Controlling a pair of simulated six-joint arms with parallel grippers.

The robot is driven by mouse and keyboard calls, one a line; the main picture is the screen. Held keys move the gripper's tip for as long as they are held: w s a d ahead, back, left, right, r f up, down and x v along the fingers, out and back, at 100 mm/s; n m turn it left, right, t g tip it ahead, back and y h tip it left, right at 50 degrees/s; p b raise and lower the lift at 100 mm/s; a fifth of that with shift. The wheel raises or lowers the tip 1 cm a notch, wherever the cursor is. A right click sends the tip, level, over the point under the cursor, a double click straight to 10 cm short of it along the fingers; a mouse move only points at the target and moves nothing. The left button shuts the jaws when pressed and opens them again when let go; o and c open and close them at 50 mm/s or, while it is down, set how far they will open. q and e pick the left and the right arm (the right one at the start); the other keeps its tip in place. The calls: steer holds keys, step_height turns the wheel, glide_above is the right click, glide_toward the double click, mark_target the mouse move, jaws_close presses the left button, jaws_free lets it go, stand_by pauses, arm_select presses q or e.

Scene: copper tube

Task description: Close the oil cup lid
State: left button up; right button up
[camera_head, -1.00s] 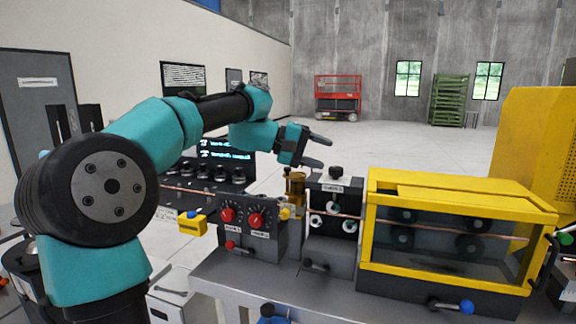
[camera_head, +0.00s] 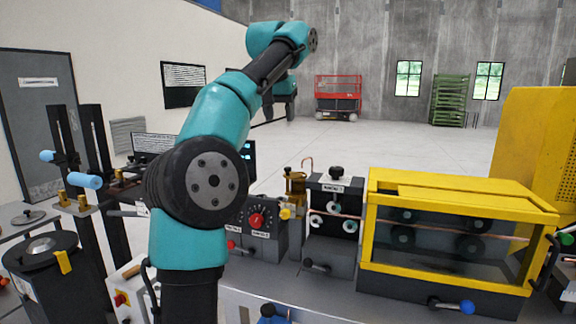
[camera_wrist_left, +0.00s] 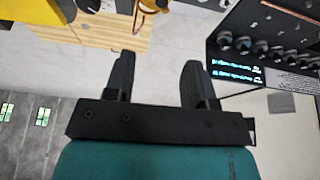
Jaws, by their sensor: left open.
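A brass-coloured part, probably of the cup, shows at the top edge of the left wrist view (camera_wrist_left: 152,5). My left gripper (camera_head: 280,112) is raised above and beyond the cup, pointing down, clear of it. In the left wrist view my left gripper (camera_wrist_left: 158,64) has its two black fingers wide apart with nothing between them. My right gripper is not in view.
A yellow-framed guard box (camera_head: 455,240) stands right of the roller unit (camera_head: 335,220). A control box with red knobs (camera_head: 257,220) is partly hidden behind my left arm. A display panel (camera_wrist_left: 245,72) with knobs lies at the right of the wrist view. Open floor lies beyond.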

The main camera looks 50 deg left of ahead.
mark_target(288, 168)
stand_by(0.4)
arm_select(q)
steer(key=x, duration=1.7)
steer(key=shift+w+a+f, duration=0.1)
steer(key=shift+a, duration=0.1)
steer(key=shift+c, duration=0.3)
steer(key=c, duration=0.9)
steer(key=shift+o, duration=0.2)
steer(key=shift+w+d, duration=0.1)
steer(key=n, duration=0.2)
steer(key=w+n+g+y, duration=0.1)
steer(key=n, duration=0.1)
steer(key=shift+w+d, duration=0.15)
steer(key=shift+d, duration=0.25)
steer(key=shift+w+d+n+g+y, duration=0.1)
steer(key=shift+w+n+g+y, duration=0.3)
steer(key=shift+n, duration=0.85)
steer(key=shift+w+d+n+g+y, duration=0.1)
steer(key=shift+w+n+g+y, duration=0.3)
steer(key=shift+n, duration=0.85)
steer(key=shift+w, duration=0.1)
